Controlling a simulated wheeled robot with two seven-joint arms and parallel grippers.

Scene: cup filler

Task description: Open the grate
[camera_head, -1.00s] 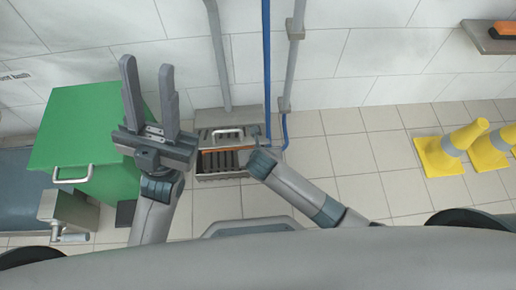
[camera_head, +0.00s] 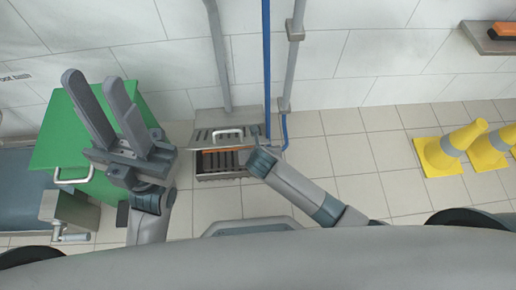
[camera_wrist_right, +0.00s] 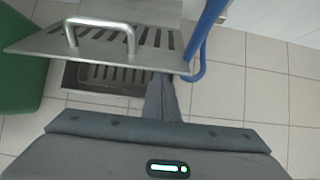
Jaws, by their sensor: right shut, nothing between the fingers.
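The grate (camera_head: 207,134) is a grey metal plate with slots and a bar handle (camera_head: 229,132). It is raised and tilted over a floor drain (camera_head: 215,178) with dark slots inside, so the drain is partly uncovered. In the right wrist view the grate (camera_wrist_right: 100,42) spans the upper left, above the dark opening (camera_wrist_right: 105,76). My right gripper (camera_wrist_right: 162,80) is shut and empty, its fingertips reaching under the grate's near edge at the right. In the head view its fingers are hidden. My left gripper (camera_head: 93,80) is open and empty, left of the drain.
A green cabinet (camera_head: 60,140) stands left of the drain. A blue pipe (camera_head: 267,70) and grey pipes (camera_head: 290,70) run down the white wall behind. The tiled floor (camera_head: 350,165) between is clear.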

